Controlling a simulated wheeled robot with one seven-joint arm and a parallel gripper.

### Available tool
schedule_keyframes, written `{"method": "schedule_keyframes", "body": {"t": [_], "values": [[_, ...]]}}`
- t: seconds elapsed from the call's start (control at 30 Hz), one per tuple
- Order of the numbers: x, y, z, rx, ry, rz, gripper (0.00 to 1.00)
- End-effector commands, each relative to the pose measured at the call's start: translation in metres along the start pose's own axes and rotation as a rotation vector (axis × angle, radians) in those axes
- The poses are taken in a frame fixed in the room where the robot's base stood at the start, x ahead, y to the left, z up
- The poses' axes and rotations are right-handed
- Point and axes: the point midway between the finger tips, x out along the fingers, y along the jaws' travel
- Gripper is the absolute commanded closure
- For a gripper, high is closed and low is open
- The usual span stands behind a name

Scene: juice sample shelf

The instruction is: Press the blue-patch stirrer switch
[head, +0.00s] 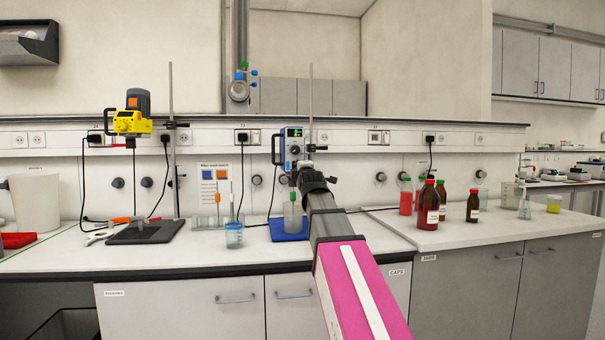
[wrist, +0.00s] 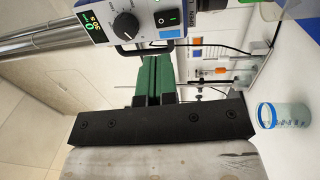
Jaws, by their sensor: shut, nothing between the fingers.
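The blue-and-white stirrer (head: 292,146) hangs on a stand at the middle of the bench. Whether the tips touch the panel cannot be told. In the head view my arm hides the fingers.
A yellow stirrer (head: 132,120) stands at the left over a black mat. A beaker (head: 293,218) sits on a blue base under the blue stirrer. A blue-rimmed cup (head: 234,236) stands left of it. Brown bottles (head: 428,206) stand at the right.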

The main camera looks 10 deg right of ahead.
Motion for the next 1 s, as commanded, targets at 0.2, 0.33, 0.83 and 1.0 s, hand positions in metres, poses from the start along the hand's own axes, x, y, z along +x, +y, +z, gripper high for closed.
{"method": "schedule_keyframes", "body": {"t": [0.2, 0.33, 0.83, 1.0], "values": [[0.046, 0.001, 0.0, 0.0, 0.0, -0.001, 1.0], [0.07, 0.001, 0.0, 0.0, 0.0, -0.001, 1.0], [0.098, 0.0, 0.0, 0.0, 0.0, 0.0, 1.0], [0.102, 0.001, 0.0, 0.0, 0.0, 0.0, 1.0]]}}
